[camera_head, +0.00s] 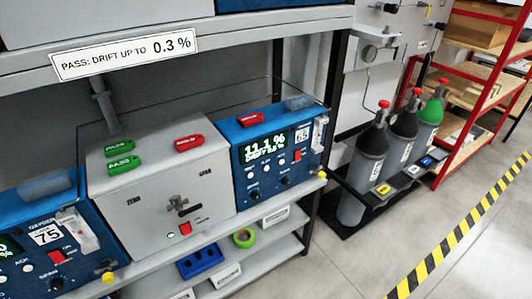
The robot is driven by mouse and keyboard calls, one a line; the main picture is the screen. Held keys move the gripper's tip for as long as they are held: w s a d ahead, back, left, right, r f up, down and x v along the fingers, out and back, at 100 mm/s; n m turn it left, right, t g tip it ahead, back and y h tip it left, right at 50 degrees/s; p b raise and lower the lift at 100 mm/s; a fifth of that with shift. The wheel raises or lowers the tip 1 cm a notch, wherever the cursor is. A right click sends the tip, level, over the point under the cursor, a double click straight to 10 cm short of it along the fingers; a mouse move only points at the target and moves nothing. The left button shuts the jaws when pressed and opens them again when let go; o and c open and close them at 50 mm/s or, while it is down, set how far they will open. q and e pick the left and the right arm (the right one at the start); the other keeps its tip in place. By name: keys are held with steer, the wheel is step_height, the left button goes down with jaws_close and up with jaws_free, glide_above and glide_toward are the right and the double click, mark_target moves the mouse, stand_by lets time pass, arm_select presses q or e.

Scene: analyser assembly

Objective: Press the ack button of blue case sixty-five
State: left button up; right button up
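Blue case sixty-five (243,177) stands on the shelf at the right end of the row, its front panel towards me. Its lit display (264,147) reads 11.1 %, with a smaller drift line under it that is hard to read. A label (302,134) on it reads 65. Small buttons sit in a row under the display; their lettering is too small to read, so I cannot tell which is ack. A red switch (297,155) and dark knobs are also on the panel. A red tag (250,119) lies on its top. Neither gripper is in view.
A grey box (150,208) with green PASS tags stands left of it, then blue case 75 (90,262). An overhead shelf carries a sign (125,53) reading "PASS: DRIFT UP TO 0.3 %". Gas cylinders (368,160) stand at right. Yellow-black tape (460,230) crosses the open floor.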

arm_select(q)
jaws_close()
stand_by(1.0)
